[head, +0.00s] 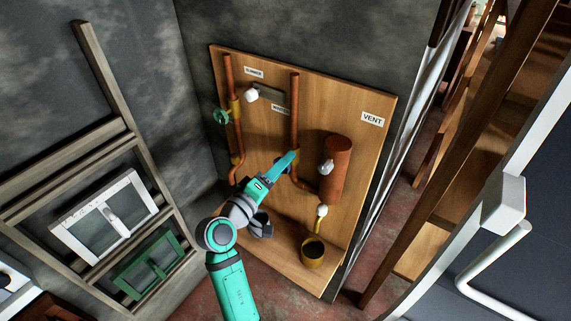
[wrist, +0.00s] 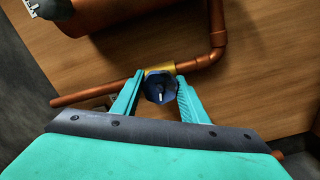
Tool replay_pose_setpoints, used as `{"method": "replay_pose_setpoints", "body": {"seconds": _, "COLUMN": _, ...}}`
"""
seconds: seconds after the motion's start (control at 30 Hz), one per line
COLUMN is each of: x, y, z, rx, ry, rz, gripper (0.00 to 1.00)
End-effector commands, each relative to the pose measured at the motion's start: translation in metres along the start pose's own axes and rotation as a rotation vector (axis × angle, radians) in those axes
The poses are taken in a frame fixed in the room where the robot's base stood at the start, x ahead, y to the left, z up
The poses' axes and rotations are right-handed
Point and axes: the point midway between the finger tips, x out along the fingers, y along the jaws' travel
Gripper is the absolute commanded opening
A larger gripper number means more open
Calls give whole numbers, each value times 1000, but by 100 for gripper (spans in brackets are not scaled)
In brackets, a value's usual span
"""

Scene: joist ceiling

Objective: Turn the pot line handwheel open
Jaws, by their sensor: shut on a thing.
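A blue handwheel (wrist: 161,88) sits on a brass valve body (wrist: 160,68) in a copper pipe, seen in the wrist view. My gripper (wrist: 158,90) is shut on this handwheel, with one teal finger on each side of its rim. In the head view my gripper (head: 290,162) reaches the lower bend of the middle copper pipe (head: 294,110), and its fingers mostly hide the blue wheel. That pipe runs to an upright copper cylinder (head: 335,165). A green handwheel (head: 221,116) sits on the left pipe. I cannot read which label names the pot line.
The pipes are mounted on a wooden board (head: 340,100) with a VENT label (head: 372,119). A white-knobbed tap (head: 322,211) stands above a brass cup (head: 313,251) at the bottom. A wooden rack with window frames (head: 105,215) stands left; a timber beam (head: 460,130) is right.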

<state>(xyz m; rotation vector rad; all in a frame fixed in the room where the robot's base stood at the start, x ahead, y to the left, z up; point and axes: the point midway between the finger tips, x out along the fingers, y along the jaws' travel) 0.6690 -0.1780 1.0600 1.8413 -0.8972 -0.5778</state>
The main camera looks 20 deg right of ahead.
Motion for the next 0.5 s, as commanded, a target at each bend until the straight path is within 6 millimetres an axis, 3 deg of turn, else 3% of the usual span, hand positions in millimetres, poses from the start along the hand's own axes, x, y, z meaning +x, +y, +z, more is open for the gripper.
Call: {"method": "replay_pose_setpoints", "body": {"seconds": 0.5, "x": 0, "y": 1, "z": 0, "rx": -490, "ry": -1, "rz": 0, "gripper": 17}}
